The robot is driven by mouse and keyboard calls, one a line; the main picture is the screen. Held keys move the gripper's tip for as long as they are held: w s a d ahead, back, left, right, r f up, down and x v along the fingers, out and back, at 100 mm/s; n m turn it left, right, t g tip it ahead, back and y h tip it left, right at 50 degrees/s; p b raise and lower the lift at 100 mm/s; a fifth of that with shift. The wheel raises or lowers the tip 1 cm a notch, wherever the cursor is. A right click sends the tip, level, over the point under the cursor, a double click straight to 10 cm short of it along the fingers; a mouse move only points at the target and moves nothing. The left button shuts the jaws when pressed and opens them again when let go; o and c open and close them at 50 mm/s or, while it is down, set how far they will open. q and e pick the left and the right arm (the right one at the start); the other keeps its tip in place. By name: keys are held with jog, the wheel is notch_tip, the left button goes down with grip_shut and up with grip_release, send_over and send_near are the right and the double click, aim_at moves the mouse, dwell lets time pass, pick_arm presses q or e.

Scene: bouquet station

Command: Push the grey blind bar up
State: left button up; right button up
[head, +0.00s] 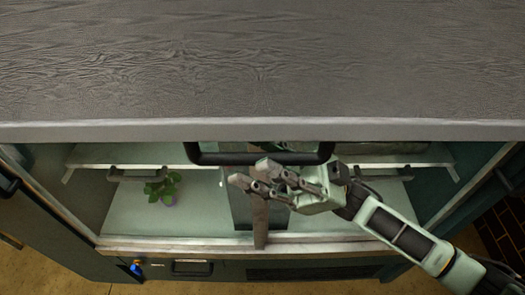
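The grey blind bar (120,131) runs straight across the whole view as a pale strip along the lower edge of a large grey wood-grained panel (260,60). A black handle (258,158) hangs below the middle of the bar. My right gripper (252,174) reaches in from the lower right. Its fingers point left and look spread apart, with nothing held between them. The fingertips lie just under or over the handle's lower edge; I cannot tell whether they touch it. My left gripper is not in view.
Below the bar is an open cabinet with pale shelves (125,215). A small green plant (162,188) stands inside at the left. A dark upright post (241,213) is behind my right gripper.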

jog(key=shift+c, duration=0.6)
grip_shut()
